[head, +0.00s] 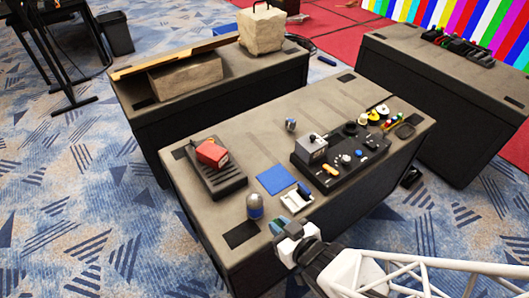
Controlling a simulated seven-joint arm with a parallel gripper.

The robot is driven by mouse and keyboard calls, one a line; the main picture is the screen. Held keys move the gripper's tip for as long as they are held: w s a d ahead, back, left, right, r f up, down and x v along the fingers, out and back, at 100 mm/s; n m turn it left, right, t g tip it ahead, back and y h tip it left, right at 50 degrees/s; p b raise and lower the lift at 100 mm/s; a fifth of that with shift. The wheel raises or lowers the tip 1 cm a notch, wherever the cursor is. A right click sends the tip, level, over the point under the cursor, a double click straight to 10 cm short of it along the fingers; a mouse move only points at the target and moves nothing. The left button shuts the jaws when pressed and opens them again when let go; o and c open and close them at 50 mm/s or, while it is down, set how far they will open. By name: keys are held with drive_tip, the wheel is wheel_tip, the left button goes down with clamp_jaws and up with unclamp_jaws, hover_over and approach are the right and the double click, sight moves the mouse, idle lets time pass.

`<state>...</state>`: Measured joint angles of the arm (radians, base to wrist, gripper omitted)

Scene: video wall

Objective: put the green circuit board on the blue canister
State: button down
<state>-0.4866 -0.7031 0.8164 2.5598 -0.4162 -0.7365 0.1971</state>
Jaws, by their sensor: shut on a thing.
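My gripper (283,230) is at the near edge of the middle case table, shut on a small teal-green piece, which appears to be the green circuit board (276,226). Only part of the board shows; the gripper covers the rest. A small canister (255,208), blue below with a rounded grey top, stands upright on the table. It is just left of and behind my gripper, with a small gap in the picture. I cannot tell how high the board is above the table.
A black control panel (340,158) stands to the right. A black tray (214,175) with a red block (212,153) is at left. A dark pad (241,234) lies near the canister.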

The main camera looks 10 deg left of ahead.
drive_tip(key=shift+w+a, duration=0.1)
drive_tip(key=shift+a, duration=0.1)
idle(0.6)
hover_over(255, 200)
drive_tip(key=shift+w+f, duration=0.15)
drive_tip(key=shift+f, duration=0.55)
idle(0.5)
drive_tip(key=shift+f, duration=1.75)
drive_tip(key=shift+f, duration=0.15)
drive_tip(key=c, duration=1.1)
unclamp_jaws()
drive_tip(key=shift+r, duration=0.25)
